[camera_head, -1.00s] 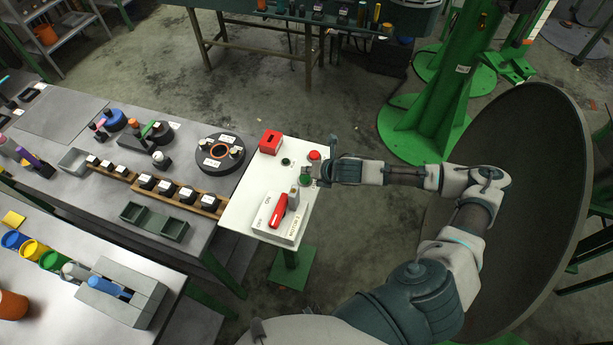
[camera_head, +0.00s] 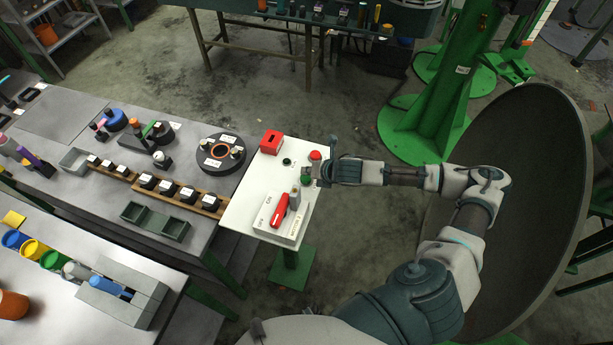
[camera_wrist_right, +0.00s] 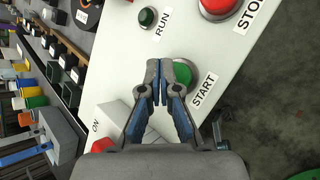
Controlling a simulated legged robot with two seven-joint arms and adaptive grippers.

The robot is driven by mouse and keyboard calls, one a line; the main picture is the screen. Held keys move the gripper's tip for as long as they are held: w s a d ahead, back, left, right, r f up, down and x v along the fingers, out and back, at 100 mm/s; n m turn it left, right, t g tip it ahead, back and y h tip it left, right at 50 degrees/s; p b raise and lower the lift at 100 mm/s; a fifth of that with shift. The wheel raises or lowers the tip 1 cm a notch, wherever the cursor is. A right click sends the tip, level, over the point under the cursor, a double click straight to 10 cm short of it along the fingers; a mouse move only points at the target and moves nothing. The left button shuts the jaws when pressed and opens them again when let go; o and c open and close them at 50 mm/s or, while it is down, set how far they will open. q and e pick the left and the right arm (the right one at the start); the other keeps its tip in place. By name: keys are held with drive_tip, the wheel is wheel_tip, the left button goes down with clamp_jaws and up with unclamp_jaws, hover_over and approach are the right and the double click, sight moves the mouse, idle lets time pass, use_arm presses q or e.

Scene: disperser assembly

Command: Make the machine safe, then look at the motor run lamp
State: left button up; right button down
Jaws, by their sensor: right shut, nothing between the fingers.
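The white control panel (camera_head: 246,206) carries a red switch handle (camera_head: 279,210) on a light box with ON and OFF labels. A red stop button (camera_head: 315,155), a green start button (camera_head: 305,179) and a small dark green run lamp (camera_head: 287,161) sit on it. In the right wrist view the run lamp (camera_wrist_right: 147,17) looks dark, beside its RUN label. The start button (camera_wrist_right: 185,72) is partly hidden behind my fingertips. My right gripper (camera_head: 318,172) is shut and empty beside the start button; contact cannot be told. My left gripper is out of view.
A red slotted box (camera_head: 271,141) sits at the panel's far corner. The workbench (camera_head: 120,235) on the left holds a black round fixture (camera_head: 222,153), a wooden rack (camera_head: 163,197) and trays. A large dark dish (camera_head: 520,200) stands behind my right arm.

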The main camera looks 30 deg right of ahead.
drive_tip(key=shift+a+f, duration=0.2)
drive_tip(key=shift+a, duration=0.15)
drive_tip(key=shift+d+f, duration=0.2)
drive_tip(key=shift+a+f, duration=0.15)
drive_tip(key=shift+f, duration=0.1)
idle(0.4)
drive_tip(key=shift+s+f, duration=0.1)
drive_tip(key=shift+f, duration=0.55)
idle(0.6)
drive_tip(key=shift+d+r+p, duration=0.15)
drive_tip(key=shift+r+p, duration=0.55)
drive_tip(key=shift+p, duration=0.15)
drive_tip(key=shift+d+r+p, duration=0.1)
drive_tip(key=shift+r+p, duration=0.6)
drive_tip(key=shift+p, duration=0.1)
